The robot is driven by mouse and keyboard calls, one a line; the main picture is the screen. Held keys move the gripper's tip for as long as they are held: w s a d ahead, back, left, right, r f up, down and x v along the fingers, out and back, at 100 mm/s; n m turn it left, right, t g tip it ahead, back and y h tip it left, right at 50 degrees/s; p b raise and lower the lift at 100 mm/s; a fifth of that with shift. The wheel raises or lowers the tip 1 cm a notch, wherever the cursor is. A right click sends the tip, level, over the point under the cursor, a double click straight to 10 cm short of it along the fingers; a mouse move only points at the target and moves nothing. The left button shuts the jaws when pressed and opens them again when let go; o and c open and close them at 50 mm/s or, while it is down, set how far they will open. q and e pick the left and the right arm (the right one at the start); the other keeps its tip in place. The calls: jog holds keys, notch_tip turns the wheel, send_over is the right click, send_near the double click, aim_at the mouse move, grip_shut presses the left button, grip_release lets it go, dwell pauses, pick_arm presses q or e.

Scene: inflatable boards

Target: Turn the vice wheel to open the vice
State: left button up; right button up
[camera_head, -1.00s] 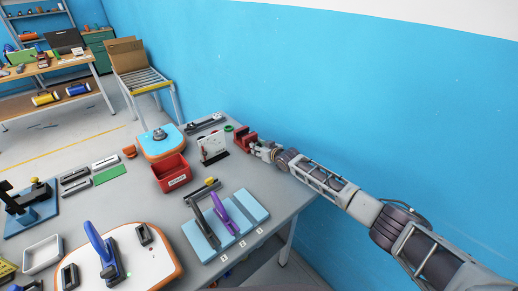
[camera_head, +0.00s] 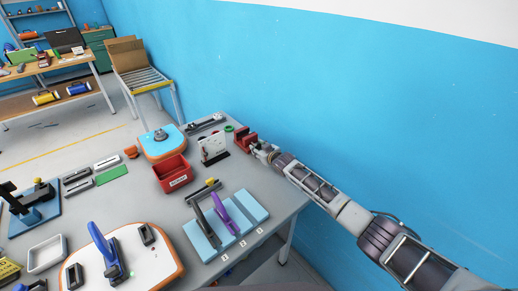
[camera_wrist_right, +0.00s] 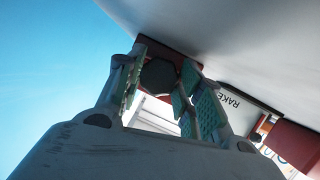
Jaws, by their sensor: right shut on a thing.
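The red vice (camera_head: 243,139) stands at the back right edge of the grey table, close to the blue wall. My right gripper (camera_head: 258,149) is at its near right side. In the right wrist view, the dark, many-sided vice wheel (camera_wrist_right: 159,73) sits between the green-padded fingers of my right gripper (camera_wrist_right: 162,88), which is shut on it. Part of the red vice body (camera_wrist_right: 178,52) shows behind the wheel. The gripper hides the wheel in the head view, and the vice's jaw gap cannot be made out. My left gripper is out of view.
A white sign board (camera_head: 213,148) and a green ring (camera_head: 229,128) stand close left of the vice. A red bin (camera_head: 171,180) and a light-blue fixture (camera_head: 249,208) with dark and purple handles are nearer. The blue wall (camera_head: 350,110) is close behind my right arm.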

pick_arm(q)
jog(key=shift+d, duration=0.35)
pick_arm(e)
jog(key=o, duration=0.8)
jog(key=shift+o, duration=1.2)
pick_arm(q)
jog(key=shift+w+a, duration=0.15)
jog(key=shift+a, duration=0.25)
pick_arm(e)
jog(key=shift+s+d, duration=0.1)
jog(key=shift+s, duration=0.05)
jog(key=shift+v, duration=5.8)
